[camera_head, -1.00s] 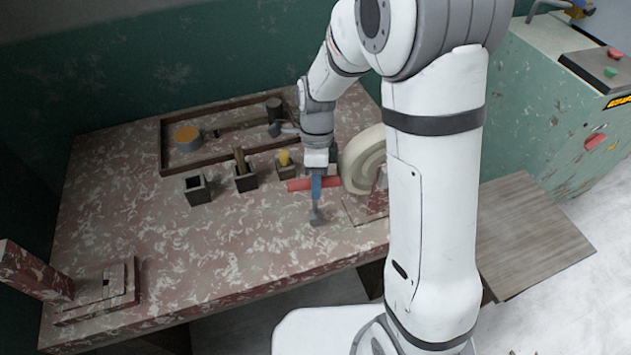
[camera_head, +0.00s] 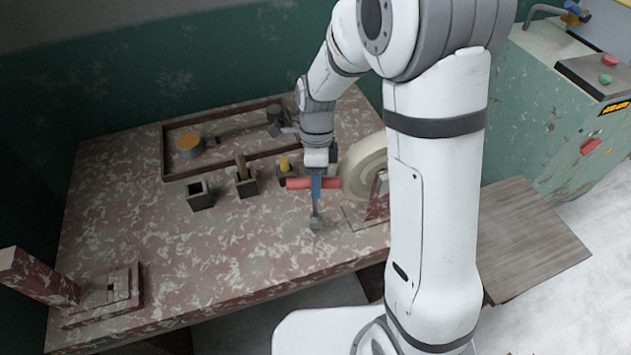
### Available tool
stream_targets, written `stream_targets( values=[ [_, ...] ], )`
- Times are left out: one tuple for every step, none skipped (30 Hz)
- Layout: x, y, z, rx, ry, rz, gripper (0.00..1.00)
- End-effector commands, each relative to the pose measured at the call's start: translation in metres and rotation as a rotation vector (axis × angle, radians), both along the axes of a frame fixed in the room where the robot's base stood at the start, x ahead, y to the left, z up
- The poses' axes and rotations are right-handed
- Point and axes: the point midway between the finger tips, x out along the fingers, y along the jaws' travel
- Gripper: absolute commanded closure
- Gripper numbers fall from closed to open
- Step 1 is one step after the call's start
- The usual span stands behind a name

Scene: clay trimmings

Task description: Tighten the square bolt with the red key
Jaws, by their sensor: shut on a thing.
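The red key (camera_head: 328,183) has a red crossbar handle and a grey shaft that hangs down to a small grey end. My gripper (camera_head: 316,186) has blue fingers and is shut on the key at its handle. The key is close to upright over the front right part of the mottled red table (camera_head: 240,260). I cannot tell whether its lower end touches the tabletop. I cannot make out the square bolt for certain. A stepped red fixture with a slotted plate (camera_head: 108,292) lies at the table's front left, well apart from my gripper.
Square dark holders (camera_head: 199,196) stand in a row behind the key, some with handles in them. A pale wheel (camera_head: 362,168) is close on the right. A tray (camera_head: 176,172) with tools lies at the back. A red post (camera_head: 35,275) rises at left. The middle front is clear.

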Motion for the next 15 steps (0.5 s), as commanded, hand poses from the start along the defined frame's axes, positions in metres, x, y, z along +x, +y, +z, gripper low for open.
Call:
stream_targets(
  values=[
    [0.000, 0.000, 0.009, 0.000, -0.001, 0.000, 0.93],
    [0.000, 0.000, 0.011, 0.000, -0.001, 0.000, 0.93],
    [0.000, 0.000, 0.015, 0.000, -0.001, 0.000, 0.93],
    [0.000, 0.000, 0.017, 0.000, -0.001, 0.000, 0.93],
    [0.000, 0.000, 0.019, 0.000, -0.001, 0.000, 0.93],
    [0.000, 0.000, 0.023, 0.000, 0.000, 0.000, 0.93],
    [0.000, 0.000, 0.025, 0.000, 0.000, 0.000, 0.93],
    [0.000, 0.000, 0.027, 0.000, 0.000, 0.000, 0.93],
    [0.000, 0.000, 0.031, 0.000, 0.000, 0.000, 0.93],
    [0.000, 0.000, 0.033, 0.000, 0.000, 0.000, 0.93],
    [0.000, 0.000, 0.035, 0.000, 0.000, 0.000, 0.93],
    [0.000, 0.000, 0.038, 0.000, 0.000, 0.000, 0.93],
    [0.000, 0.000, 0.041, 0.000, 0.000, 0.000, 0.93],
    [0.000, 0.000, 0.043, 0.000, -0.001, 0.000, 0.93],
    [0.000, 0.000, 0.046, 0.000, -0.001, 0.000, 0.93]
  ],
)
